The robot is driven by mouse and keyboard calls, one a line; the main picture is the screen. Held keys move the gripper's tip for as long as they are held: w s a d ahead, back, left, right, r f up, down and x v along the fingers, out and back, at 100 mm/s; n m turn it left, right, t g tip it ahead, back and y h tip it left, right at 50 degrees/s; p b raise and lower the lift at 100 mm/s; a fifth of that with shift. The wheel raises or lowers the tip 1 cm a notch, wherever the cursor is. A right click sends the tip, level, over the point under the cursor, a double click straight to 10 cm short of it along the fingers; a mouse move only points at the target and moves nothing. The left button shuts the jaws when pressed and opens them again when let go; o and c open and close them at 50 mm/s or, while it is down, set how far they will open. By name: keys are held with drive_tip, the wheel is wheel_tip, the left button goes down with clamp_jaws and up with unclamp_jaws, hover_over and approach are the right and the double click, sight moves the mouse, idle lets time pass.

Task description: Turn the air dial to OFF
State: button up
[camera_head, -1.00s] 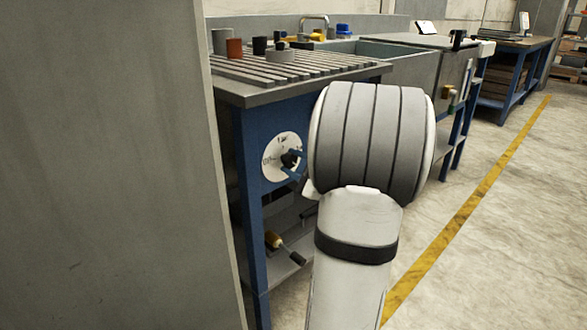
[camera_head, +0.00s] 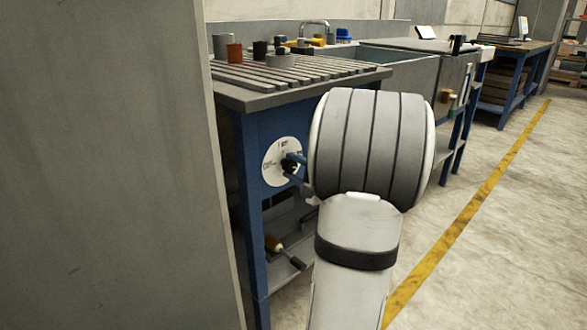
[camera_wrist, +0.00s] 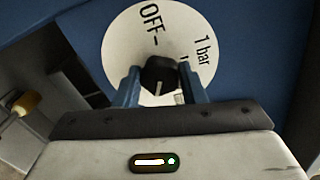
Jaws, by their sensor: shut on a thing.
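The air dial is a black knob (camera_wrist: 159,75) on a round white plate (camera_wrist: 128,38) marked OFF and 1 bar, seen in the wrist view. A pale mark shows on the knob's lower part, away from the OFF tick. My gripper (camera_wrist: 157,80) has its two blue fingers on either side of the knob, shut on it. In the head view the white plate (camera_head: 270,161) sits on the blue bench front, and my gripper (camera_head: 292,161) reaches the knob. My arm hides part of the bench and much of the gripper there.
The blue workbench (camera_head: 250,200) has a slatted top (camera_head: 262,78) with several small containers. A grey panel (camera_head: 105,165) fills the left. Open floor (camera_head: 500,240) is at right.

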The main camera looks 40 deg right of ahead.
drive_tip(key=o, duration=1)
drive_tip(key=s+p, duration=0.2)
drive_tip(key=s, duration=0.6)
drive_tip(key=shift+d, duration=0.3)
